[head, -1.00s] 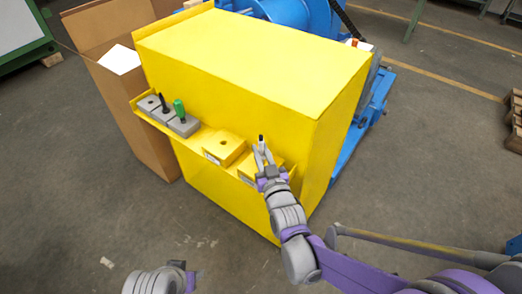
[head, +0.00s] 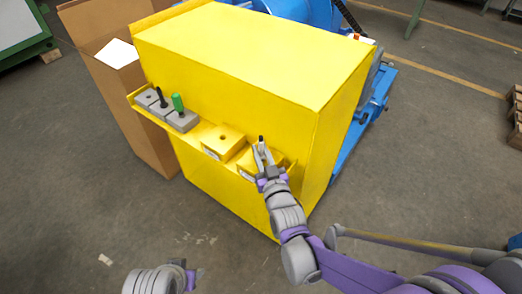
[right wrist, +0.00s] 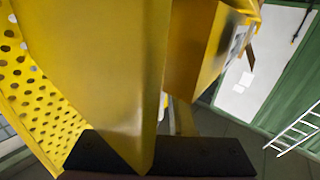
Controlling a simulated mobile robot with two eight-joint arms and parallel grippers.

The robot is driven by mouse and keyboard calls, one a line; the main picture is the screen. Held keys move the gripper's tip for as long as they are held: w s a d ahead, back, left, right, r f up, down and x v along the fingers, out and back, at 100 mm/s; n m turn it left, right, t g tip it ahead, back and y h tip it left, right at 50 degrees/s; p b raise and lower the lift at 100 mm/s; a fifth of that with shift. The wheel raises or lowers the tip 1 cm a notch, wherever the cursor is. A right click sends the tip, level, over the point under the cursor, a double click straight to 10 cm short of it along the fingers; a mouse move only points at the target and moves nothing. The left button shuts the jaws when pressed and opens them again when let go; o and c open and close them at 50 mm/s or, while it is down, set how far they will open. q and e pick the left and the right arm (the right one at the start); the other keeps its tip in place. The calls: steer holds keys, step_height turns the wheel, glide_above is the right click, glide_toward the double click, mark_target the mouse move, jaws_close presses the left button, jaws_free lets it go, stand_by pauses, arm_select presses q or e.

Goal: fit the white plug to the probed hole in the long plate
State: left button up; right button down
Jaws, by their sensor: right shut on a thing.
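My right gripper (head: 263,157) is at the right part of the yellow shelf, in front of the yellow box's face. It is shut on a small piece with a dark tip (head: 261,138) that sticks up from the fingers; what it is cannot be told. A yellow block (head: 247,162) on the shelf is partly hidden by the gripper. A second yellow block (head: 223,138) with a dark hole in its top is to its left. I cannot make out a white plug or a long plate.
Grey blocks (head: 147,98) stand at the shelf's left end, one with a black handle (head: 161,97), one with a green handle (head: 178,103). An open cardboard box (head: 135,110) is left of the yellow box (head: 255,55). Blue machinery is behind; the front floor is clear.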

steer(key=shift+f+b, duration=0.3)
steer(key=shift+f, duration=0.15)
steer(key=c, duration=0.7)
jaws_free()
steer(key=shift+s, duration=0.1)
steer(key=p+v, duration=0.1)
steer(key=v, duration=0.9)
steer(key=shift+s, duration=0.3)
steer(key=shift+d, duration=0.2)
